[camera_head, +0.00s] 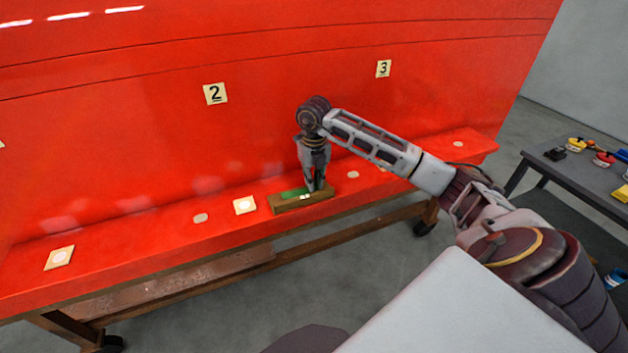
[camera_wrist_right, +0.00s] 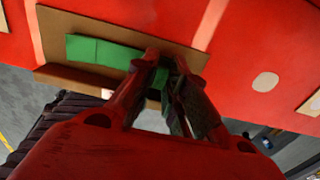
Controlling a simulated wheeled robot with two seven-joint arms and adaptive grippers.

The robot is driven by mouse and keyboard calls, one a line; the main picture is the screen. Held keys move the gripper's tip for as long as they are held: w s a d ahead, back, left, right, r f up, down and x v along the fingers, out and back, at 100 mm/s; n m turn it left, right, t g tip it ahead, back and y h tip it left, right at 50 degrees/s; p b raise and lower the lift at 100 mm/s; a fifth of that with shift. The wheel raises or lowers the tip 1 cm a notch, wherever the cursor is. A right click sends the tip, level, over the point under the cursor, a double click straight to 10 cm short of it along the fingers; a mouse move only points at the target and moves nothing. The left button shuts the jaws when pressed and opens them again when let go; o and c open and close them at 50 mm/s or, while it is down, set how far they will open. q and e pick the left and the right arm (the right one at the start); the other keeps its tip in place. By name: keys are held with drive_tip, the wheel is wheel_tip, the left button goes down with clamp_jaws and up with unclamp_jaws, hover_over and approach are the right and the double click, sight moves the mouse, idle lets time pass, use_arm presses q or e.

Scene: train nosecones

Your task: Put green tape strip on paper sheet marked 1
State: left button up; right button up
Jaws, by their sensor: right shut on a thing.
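The green tape strip (camera_wrist_right: 100,51) lies along a brown wooden holder (camera_wrist_right: 54,24) in the right wrist view. In the head view the strip (camera_head: 293,193) and the holder (camera_head: 290,206) are on the red ledge. My right gripper (camera_head: 318,189) points down at the holder's right part. In the wrist view my right gripper (camera_wrist_right: 165,62) is shut on the strip's end, and green shows beside and between the fingers. The fingers partly hide the strip. No sheet with a readable 1 is in view; a pale sliver (camera_head: 2,144) shows at the left edge. My left gripper is out of view.
Sheets marked 2 (camera_head: 215,93) and 3 (camera_head: 383,68) are on the red nosecone wall (camera_head: 130,130). Square pads (camera_head: 244,205) and round spots (camera_head: 200,218) are spaced along the ledge. A dark table (camera_head: 575,180) with small items stands at right.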

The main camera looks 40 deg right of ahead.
drive_tip(key=shift+f, duration=0.1)
drive_tip(key=o, duration=0.8)
drive_tip(key=shift+c, duration=0.2)
wheel_tip(320, 180, up, 12)
drive_tip(key=b, duration=0.1)
idle(0.6)
